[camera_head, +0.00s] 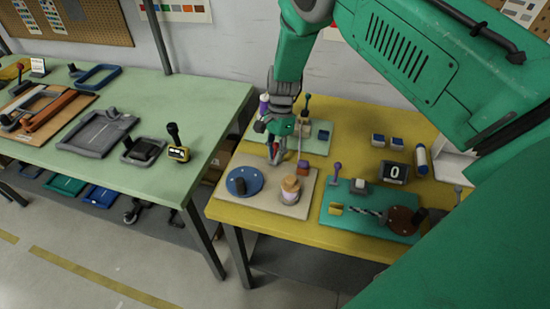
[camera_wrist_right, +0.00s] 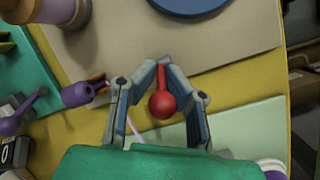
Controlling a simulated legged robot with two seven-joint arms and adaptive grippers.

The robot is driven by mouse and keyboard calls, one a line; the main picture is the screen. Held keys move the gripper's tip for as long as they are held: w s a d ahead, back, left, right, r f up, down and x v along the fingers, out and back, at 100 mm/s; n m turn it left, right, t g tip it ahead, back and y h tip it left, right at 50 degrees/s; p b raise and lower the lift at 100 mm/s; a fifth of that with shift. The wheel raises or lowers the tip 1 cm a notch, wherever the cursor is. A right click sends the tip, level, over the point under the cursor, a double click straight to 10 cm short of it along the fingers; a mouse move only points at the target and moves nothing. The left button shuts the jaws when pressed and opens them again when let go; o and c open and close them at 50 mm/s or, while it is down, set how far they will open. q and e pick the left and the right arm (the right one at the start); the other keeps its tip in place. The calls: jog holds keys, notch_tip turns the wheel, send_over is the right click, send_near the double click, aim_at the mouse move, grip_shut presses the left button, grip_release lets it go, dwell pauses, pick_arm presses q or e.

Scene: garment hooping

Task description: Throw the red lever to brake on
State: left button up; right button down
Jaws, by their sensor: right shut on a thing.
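The red lever (camera_wrist_right: 162,104) shows in the right wrist view as a thin stem with a round red ball, between the fingers of my right gripper (camera_wrist_right: 160,72). The fingers are shut on its stem, with the ball on the near side. In the head view my right gripper (camera_head: 275,156) reaches down at the back left of the yellow table, between a mint board (camera_head: 318,148) and a beige board (camera_head: 262,207). There the lever is mostly hidden by the gripper. No brake marking is readable. My left gripper is not in view.
The beige board carries a blue disc (camera_head: 244,181) and a cork-topped jar (camera_head: 290,190). A teal board (camera_head: 340,222) with a purple-knobbed lever (camera_head: 337,168) and a counter showing 0 (camera_head: 394,172) stand to the right. A green table (camera_head: 200,95) with several frames is at left.

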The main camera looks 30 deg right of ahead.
jog(key=shift+w+d+r, duration=0.1)
jog(key=shift+w+r, duration=0.05)
jog(key=shift+w, duration=0.1)
jog(key=c, duration=1.9)
grip_release()
jog(key=shift+o, duration=1.1)
jog(key=shift+d+r, duration=0.1)
jog(key=v, duration=1.1)
jog(key=shift+w+d, duration=0.2)
jog(key=shift+w, duration=0.05)
